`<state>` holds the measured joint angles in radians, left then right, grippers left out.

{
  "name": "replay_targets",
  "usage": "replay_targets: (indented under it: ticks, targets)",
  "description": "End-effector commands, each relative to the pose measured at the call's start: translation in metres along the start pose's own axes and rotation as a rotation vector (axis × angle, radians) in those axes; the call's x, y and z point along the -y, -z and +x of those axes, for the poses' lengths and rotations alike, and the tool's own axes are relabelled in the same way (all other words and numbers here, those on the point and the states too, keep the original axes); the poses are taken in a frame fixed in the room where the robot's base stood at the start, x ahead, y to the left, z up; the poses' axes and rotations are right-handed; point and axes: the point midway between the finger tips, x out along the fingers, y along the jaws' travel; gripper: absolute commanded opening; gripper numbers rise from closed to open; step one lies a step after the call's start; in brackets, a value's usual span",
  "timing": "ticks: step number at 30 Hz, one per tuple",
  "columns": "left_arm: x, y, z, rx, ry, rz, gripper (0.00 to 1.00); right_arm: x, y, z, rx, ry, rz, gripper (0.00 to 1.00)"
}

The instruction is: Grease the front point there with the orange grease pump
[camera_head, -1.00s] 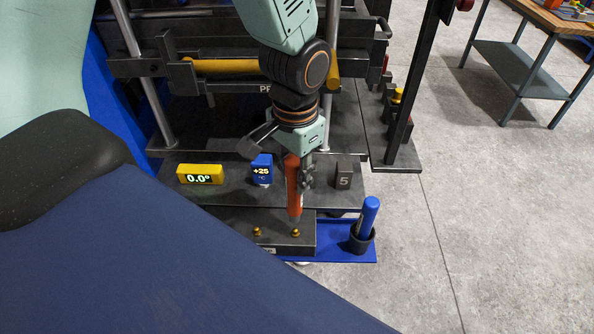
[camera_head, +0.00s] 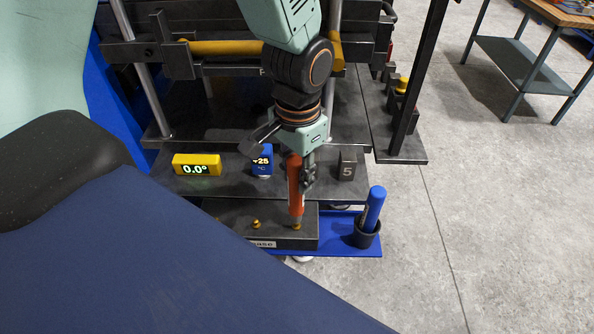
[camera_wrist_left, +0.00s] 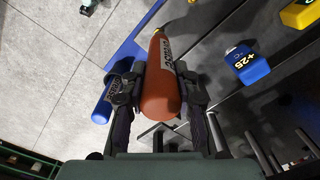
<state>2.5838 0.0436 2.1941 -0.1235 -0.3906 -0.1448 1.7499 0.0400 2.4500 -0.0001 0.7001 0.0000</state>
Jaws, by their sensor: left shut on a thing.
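The orange grease pump (camera_head: 295,185) is upright, nozzle down, in my left gripper (camera_head: 306,172), which is shut on its body. In the left wrist view the pump (camera_wrist_left: 160,90) lies between the two fingers of the gripper (camera_wrist_left: 158,86). Two brass grease points stand on a dark block (camera_head: 235,214) at the front of the press: a left one (camera_head: 256,223) and a right one (camera_head: 297,227). The nozzle is right over the right point; I cannot tell whether they touch. My right gripper is not in view.
A blue tool (camera_head: 376,205) stands in a black cup (camera_head: 367,232) right of the block. Behind are a yellow display (camera_head: 196,165), a blue display (camera_head: 262,160) and a dark block marked 5 (camera_head: 347,166). A workbench (camera_head: 540,50) stands far right. The floor between is clear.

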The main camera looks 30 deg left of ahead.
Motion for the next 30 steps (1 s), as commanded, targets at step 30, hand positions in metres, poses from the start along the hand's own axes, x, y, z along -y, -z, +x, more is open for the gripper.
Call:
replay_targets:
  ticks: [30]
  targets:
    - [0.0000,0.0000,0.0090,0.000,0.000,0.000,0.00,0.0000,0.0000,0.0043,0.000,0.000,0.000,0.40]
